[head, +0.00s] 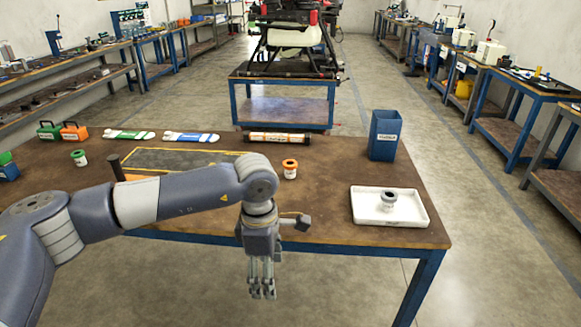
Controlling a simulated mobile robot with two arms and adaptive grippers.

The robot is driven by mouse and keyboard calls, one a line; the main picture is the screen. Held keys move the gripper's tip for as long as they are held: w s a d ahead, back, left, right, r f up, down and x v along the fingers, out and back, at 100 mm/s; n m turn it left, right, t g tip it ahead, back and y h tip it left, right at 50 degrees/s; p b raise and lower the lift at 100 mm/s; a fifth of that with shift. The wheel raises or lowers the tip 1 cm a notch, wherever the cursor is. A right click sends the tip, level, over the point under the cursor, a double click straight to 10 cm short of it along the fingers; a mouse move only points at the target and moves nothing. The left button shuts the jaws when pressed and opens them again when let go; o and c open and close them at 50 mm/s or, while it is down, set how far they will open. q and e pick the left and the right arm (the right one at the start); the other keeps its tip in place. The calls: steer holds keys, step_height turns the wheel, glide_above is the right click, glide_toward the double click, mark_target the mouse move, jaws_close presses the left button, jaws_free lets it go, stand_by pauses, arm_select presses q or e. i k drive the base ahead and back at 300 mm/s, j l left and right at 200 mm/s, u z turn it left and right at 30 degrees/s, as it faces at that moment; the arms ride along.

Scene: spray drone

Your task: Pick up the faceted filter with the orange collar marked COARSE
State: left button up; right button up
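A small white filter with an orange collar (290,169) stands upright on the brown workbench, just beyond my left forearm. Its label is too small to read. A similar filter with a green collar (79,158) stands at the left of the bench. My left gripper (262,294) hangs fingers down in front of the bench's near edge, apart from the filters. Its fingers look close together, with nothing visible between them; their opening is unclear. My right gripper is out of view.
A blue bin (385,136) stands at the back right of the workbench (335,190). A dark upright handle (115,166) stands near a yellow-edged mat, partly behind my arm.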

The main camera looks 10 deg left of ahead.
mark_target(289, 166)
steer(key=i, duration=1.9)
